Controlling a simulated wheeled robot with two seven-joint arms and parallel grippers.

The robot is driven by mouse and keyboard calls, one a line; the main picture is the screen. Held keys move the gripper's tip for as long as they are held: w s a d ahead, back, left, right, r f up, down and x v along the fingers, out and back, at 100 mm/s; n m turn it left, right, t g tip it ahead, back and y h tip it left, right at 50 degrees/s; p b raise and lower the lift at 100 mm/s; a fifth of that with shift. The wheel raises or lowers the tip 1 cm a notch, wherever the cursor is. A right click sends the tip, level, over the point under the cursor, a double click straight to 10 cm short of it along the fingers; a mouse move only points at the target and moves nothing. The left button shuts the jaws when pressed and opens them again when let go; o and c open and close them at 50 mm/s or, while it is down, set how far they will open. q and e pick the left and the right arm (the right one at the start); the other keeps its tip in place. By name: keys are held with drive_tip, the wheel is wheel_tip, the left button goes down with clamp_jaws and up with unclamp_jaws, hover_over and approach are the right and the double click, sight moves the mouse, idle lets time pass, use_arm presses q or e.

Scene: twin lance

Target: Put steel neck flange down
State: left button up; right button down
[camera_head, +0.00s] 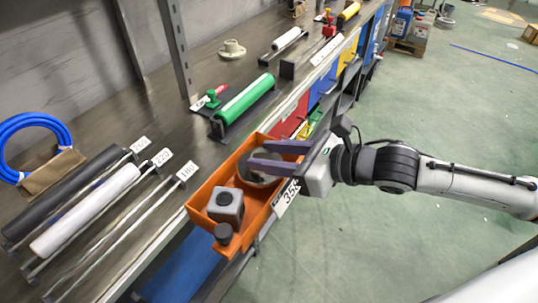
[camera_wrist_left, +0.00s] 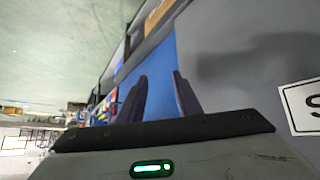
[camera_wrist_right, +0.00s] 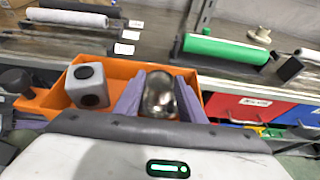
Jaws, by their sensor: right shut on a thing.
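The steel neck flange (camera_wrist_right: 158,97) is a shiny round metal piece between the fingers of my right gripper (camera_wrist_right: 158,98). In the head view the right gripper (camera_head: 262,158) reaches over the orange bin from the right, and the flange (camera_head: 252,177) shows partly beneath its fingers. The gripper is shut on it. I cannot tell whether the flange touches the bin floor. The orange bin (camera_head: 199,199) hangs at the bench's front edge. My left gripper (camera_wrist_left: 160,95) shows only in its own wrist view, its two fingers apart with nothing seen between them.
A grey block with holes (camera_head: 226,207) and a dark knob (camera_head: 223,233) sit in the bin's near end. A green roll (camera_head: 245,100) lies behind the bin. Black and white rolls (camera_head: 85,210) lie on racks at left. A beige flange (camera_head: 232,49) stands on the open bench top.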

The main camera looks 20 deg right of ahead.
drive_tip(key=shift+r, duration=0.15)
use_arm(q)
drive_tip(key=shift+f, duration=0.15)
use_arm(e)
drive_tip(key=shift+f, duration=0.55)
drive_tip(key=c, duration=1.2)
unclamp_jaws()
drive_tip(key=shift+f, duration=0.15)
drive_tip(key=shift+o, duration=0.2)
